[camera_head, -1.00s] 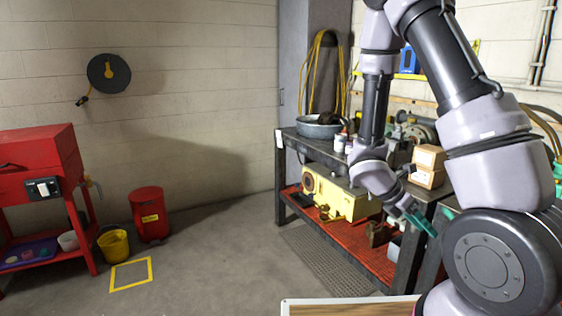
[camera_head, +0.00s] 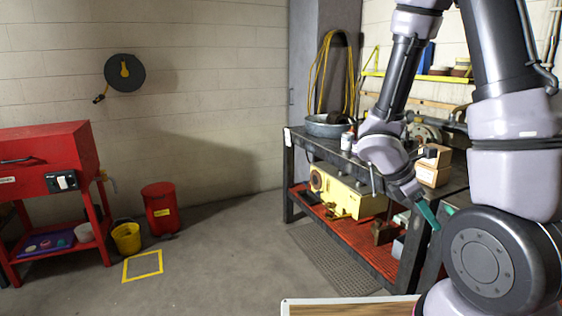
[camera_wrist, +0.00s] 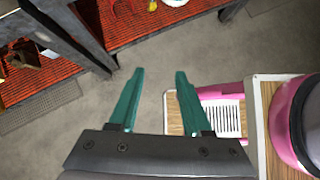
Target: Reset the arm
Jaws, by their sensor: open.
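My gripper (camera_head: 429,214) hangs from my folded arm at the right of the head view, in front of the workbench. In the wrist view, its two green fingers (camera_wrist: 158,92) stand apart with nothing between them. Bare grey floor shows beyond the fingertips. In the head view the fingers overlap one another.
The dark workbench (camera_head: 297,138) stands close behind my gripper, with a red mesh lower shelf (camera_head: 355,241) holding a yellow machine (camera_head: 352,196). Cardboard boxes (camera_head: 432,175) sit on its top. A red bin (camera_head: 160,210) and yellow bucket (camera_head: 126,238) stand left. The middle floor is clear.

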